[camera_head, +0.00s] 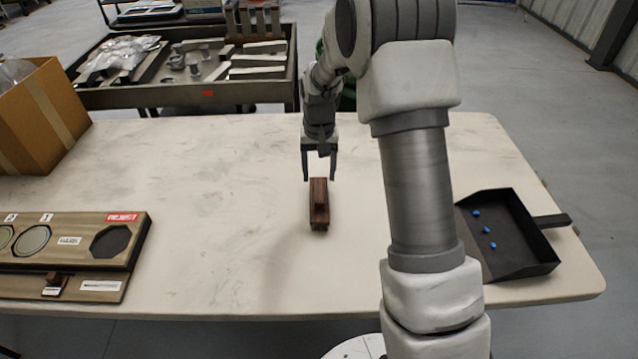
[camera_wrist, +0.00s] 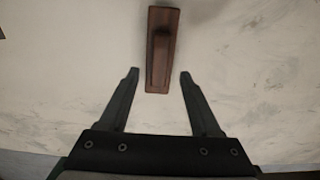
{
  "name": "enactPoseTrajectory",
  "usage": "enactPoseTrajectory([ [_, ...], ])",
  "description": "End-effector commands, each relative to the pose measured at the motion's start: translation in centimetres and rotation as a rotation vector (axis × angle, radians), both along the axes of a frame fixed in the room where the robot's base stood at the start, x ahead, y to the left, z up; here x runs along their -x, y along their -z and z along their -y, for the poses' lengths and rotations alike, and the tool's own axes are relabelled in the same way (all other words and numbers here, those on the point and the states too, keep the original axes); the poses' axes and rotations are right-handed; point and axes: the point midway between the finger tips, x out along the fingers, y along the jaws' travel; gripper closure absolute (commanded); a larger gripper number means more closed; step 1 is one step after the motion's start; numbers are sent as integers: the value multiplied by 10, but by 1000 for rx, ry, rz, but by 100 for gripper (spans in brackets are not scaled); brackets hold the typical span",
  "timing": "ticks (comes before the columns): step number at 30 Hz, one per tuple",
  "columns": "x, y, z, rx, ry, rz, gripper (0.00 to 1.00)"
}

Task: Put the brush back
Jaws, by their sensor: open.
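The brush (camera_head: 319,207) is a dark reddish-brown wooden block with a raised handle, lying on the white table near its middle. It also shows in the wrist view (camera_wrist: 162,50), at the top centre. My gripper (camera_head: 319,178) is open and empty, just behind the brush in the head view. In the wrist view the two fingertips (camera_wrist: 159,73) are spread wide, one on each side of the brush's near end. Neither finger visibly touches it. I cannot see bristles under the brush.
A black dustpan (camera_head: 540,262) with several blue bits lies at the right. A wooden board (camera_head: 130,262) with round recesses and labels, one red reading "REJECT", sits at the left. A cardboard box (camera_head: 45,115) stands at the back left. The table (camera_head: 210,160) between is clear.

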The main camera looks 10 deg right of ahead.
Motion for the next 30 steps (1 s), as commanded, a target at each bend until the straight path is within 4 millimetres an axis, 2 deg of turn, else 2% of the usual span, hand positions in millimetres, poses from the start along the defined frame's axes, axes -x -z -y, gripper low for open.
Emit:
enactPoseTrajectory([
  [1, -1, -14, 0, 0, 0, 5, 36],
  [4, 0, -32, 0, 1, 0, 3, 36],
  [11, 0, -55, 0, 1, 0, 3, 36],
  [16, 10, -79, 0, 2, -9, 28, 36],
  [24, 55, -146, 0, 6, -46, 121, 36],
  [30, 96, -185, 0, 12, -75, 192, 36],
])
